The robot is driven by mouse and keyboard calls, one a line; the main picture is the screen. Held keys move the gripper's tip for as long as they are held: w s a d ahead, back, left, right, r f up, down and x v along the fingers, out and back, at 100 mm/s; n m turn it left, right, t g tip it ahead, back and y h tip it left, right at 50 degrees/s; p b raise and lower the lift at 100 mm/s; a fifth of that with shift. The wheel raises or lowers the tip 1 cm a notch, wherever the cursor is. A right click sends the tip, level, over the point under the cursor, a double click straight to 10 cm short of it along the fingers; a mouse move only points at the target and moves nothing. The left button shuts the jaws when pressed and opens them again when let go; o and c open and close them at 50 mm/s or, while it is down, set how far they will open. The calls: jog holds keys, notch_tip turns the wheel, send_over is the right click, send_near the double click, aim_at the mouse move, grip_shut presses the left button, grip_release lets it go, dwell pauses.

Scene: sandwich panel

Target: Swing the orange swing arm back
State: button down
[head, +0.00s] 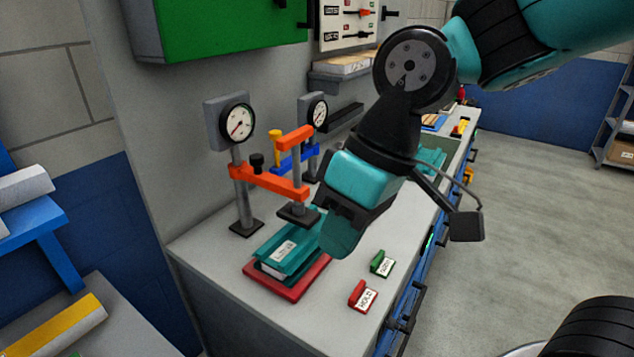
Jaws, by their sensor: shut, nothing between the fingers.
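The orange swing arm (269,182) reaches out from a grey post (243,194) on the bench. A grey rod with a dark flat pad (298,213) hangs at its free end, above a teal clamp-like piece (287,251) on a red base (287,288). A black knob (257,161) stands on the arm near the post. A second, upper orange piece (296,139) shows above its free end. My gripper (338,238) is to the right of the pad, pointing down, shut and empty. Whether it touches the pad's edge cannot be told.
Two signs, a red one (363,295) and a green one (382,263), stand on the bench front. A blue arm (296,158) and a second gauge (318,113) stand behind. A green cabinet (215,25) hangs above. The bench's front left (205,250) is clear.

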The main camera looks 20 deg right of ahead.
jog(key=w+d+y+p, duration=0.1)
jog(key=w+d, duration=0.2)
jog(key=w, duration=0.9)
jog(key=w+d+y+p, duration=0.1)
jog(key=w+d, duration=0.1)
jog(key=w, duration=1)
jog(key=w+d+f, duration=0.5)
jog(key=d+f, duration=0.2)
jog(key=d, duration=0.1)
jog(key=w+d+f+n+p, duration=0.1)
jog(key=w+d+f, duration=0.5)
jog(key=d, duration=0.3)
jog(key=shift+d+f+n+y, duration=0.15)
jog(key=shift+f+n+y, duration=0.15)
jog(key=shift+f+y, duration=0.15)
